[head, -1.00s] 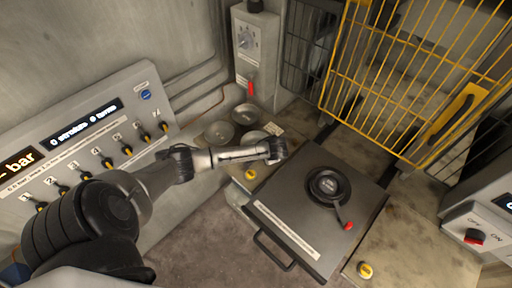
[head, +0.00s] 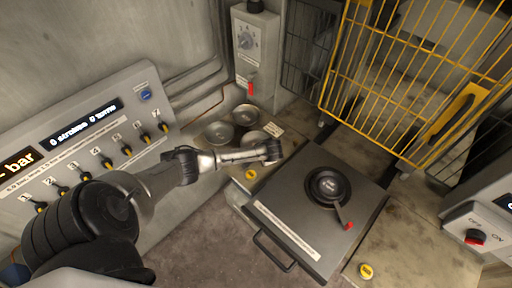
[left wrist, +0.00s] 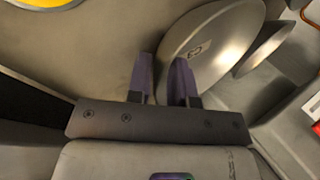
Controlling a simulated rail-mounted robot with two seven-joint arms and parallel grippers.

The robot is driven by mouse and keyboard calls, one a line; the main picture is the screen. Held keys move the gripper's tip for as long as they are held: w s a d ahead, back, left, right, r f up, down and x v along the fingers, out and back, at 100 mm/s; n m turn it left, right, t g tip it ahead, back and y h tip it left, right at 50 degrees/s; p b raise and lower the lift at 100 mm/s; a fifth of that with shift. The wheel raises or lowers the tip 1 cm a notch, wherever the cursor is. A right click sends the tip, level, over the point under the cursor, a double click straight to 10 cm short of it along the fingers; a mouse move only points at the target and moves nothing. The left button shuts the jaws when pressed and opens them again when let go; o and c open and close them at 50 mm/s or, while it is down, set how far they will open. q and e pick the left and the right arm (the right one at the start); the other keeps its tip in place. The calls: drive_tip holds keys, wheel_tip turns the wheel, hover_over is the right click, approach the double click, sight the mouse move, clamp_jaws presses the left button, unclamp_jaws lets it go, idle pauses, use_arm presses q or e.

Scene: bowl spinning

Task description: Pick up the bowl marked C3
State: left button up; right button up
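The bowl marked C3 (left wrist: 215,38) is a shallow metal bowl in the left wrist view, with its mark facing the camera. My left gripper (left wrist: 162,75) has its two fingers apart. The bowl's near edge shows between the fingers, and the right finger overlaps its marked face; I cannot tell whether they touch. In the head view my left gripper (head: 274,150) is beside the nearest bowl (head: 253,138), which it partly hides. A second bowl (head: 219,132) and a third bowl (head: 246,115) stand behind it. Marks are unreadable there. My right gripper is out of view.
A grey box with a black round knob (head: 328,187) and red-tipped lever stands right of the bowls. A yellow wire gate (head: 400,75) is behind it. A control panel (head: 85,140) lines the left. A switch box (head: 254,45) stands behind the bowls. Yellow buttons (head: 366,270) dot the bench.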

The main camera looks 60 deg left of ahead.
use_arm(q)
clamp_jaws()
